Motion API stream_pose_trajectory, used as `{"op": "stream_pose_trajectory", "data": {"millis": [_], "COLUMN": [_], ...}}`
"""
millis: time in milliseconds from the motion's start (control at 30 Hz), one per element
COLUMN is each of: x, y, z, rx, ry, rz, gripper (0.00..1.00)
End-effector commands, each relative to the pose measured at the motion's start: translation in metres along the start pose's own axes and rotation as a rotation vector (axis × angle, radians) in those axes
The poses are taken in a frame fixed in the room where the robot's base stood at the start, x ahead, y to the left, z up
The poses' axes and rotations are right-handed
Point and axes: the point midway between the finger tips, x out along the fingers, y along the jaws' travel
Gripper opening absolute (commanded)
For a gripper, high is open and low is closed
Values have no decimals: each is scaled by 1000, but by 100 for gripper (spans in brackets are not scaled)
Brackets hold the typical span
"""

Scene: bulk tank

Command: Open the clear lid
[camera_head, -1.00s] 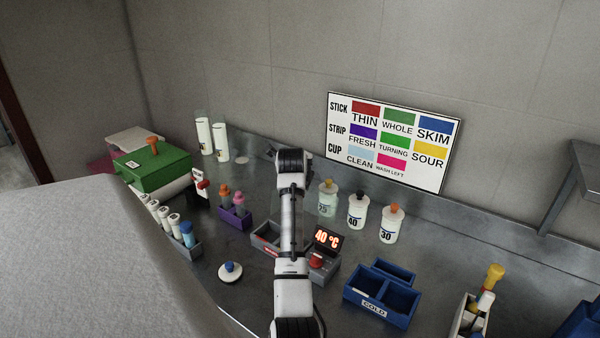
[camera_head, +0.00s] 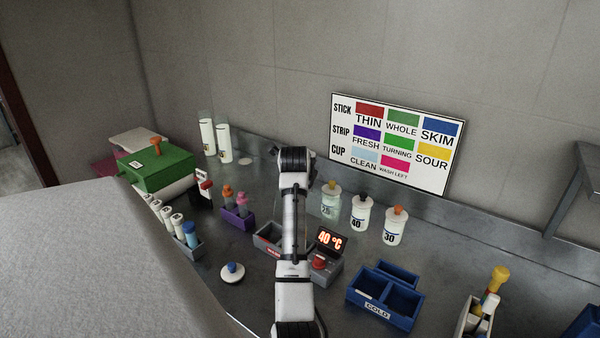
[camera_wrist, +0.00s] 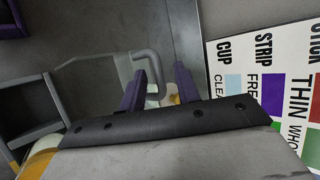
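The clear lid (camera_wrist: 92,76) shows in the wrist view as a faint see-through panel, with a bent grey handle (camera_wrist: 151,60) at its right side. The panel borders a grey box (camera_wrist: 38,128) at the left. My gripper (camera_wrist: 160,88) has two purple fingers standing apart, and the lower part of the handle shows between them. I cannot tell whether either finger touches it. In the head view my arm covers part of the grey box (camera_head: 268,238), and the lid and my fingers cannot be made out there.
A red 40 °C display (camera_head: 330,240) stands right of my arm. Several bottles (camera_head: 360,213) stand behind it. A blue COLD tray (camera_head: 378,311) is at front right, and a purple rack (camera_head: 238,218) at left. The wall sign (camera_head: 388,145) is behind.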

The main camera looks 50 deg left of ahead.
Motion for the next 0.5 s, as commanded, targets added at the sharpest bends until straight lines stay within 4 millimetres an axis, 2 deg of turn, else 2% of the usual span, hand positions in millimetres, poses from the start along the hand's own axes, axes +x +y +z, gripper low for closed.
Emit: {"op": "stream_pose_trajectory", "data": {"millis": [300, 500], "x": [-69, -105], "y": [2, 1], "z": [0, -1], "rx": [1, 2], "ry": [-4, -2], "rz": [-6, -4], "gripper": [32, 32]}}
